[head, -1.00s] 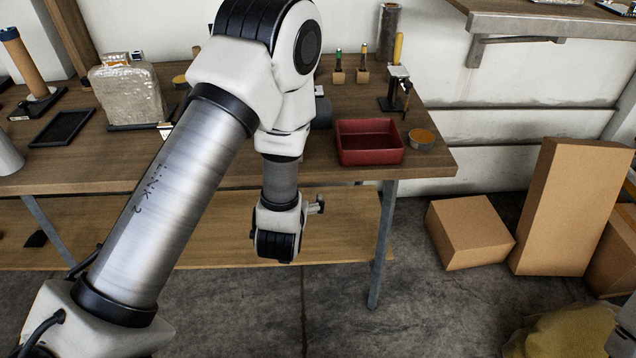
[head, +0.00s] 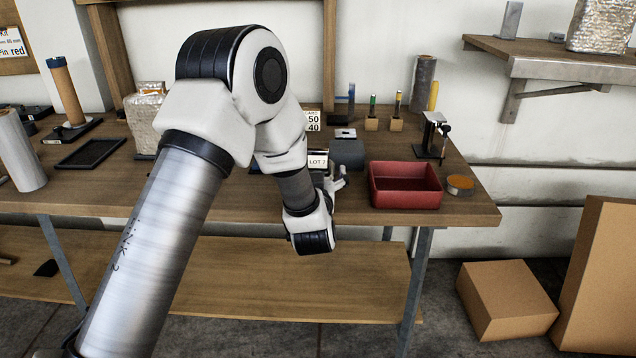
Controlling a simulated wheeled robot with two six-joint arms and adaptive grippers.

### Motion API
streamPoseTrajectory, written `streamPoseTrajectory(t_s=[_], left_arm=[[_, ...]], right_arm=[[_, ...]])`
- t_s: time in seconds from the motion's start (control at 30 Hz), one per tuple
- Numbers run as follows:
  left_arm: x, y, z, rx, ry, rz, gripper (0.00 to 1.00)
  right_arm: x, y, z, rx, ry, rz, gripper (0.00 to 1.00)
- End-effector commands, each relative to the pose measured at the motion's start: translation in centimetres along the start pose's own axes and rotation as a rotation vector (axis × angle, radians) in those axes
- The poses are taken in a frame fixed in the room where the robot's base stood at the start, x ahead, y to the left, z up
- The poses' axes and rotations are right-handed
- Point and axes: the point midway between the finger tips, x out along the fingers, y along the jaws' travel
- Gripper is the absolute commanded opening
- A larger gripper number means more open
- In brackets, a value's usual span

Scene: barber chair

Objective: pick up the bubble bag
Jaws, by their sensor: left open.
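A silvery, crinkled bag-like block (head: 142,118) stands upright on the workbench at left, its right part hidden behind my left arm. A second silvery, crinkled bag (head: 598,26) stands on the wall shelf at upper right, cut off by the picture's top. I cannot tell which of them is the bubble bag. My left gripper (head: 342,177) is open and small in view, by the bench's front edge, just left of the red tray (head: 405,203). It is apart from both silvery things. My right gripper is not in view.
The workbench (head: 250,205) holds a black tray (head: 89,153), a "LOT 7" label (head: 317,160), a small round tin (head: 460,184) and a dark clamp stand (head: 432,135). The metal-edged wall shelf (head: 560,69) juts out at right. Cardboard boxes (head: 506,300) stand on the floor at right.

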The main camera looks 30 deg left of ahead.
Motion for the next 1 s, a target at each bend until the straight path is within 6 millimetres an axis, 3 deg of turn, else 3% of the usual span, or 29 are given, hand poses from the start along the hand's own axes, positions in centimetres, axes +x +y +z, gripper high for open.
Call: streamPoseTrajectory(t_s=[0.03,0.2,0.67,1.0], left_arm=[[0.0,0.0,0.0,0.000,0.000,0.000,1.00],[0.0,0.0,0.0,0.000,0.000,0.000,0.44],[0.0,0.0,-0.1,0.000,0.001,0.000,0.42],[0.0,0.0,-2.5,-0.001,0.002,0.000,0.42]], right_arm=[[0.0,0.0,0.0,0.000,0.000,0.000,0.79],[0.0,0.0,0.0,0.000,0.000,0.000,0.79],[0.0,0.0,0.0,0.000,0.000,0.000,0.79],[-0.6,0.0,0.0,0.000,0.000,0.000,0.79]])
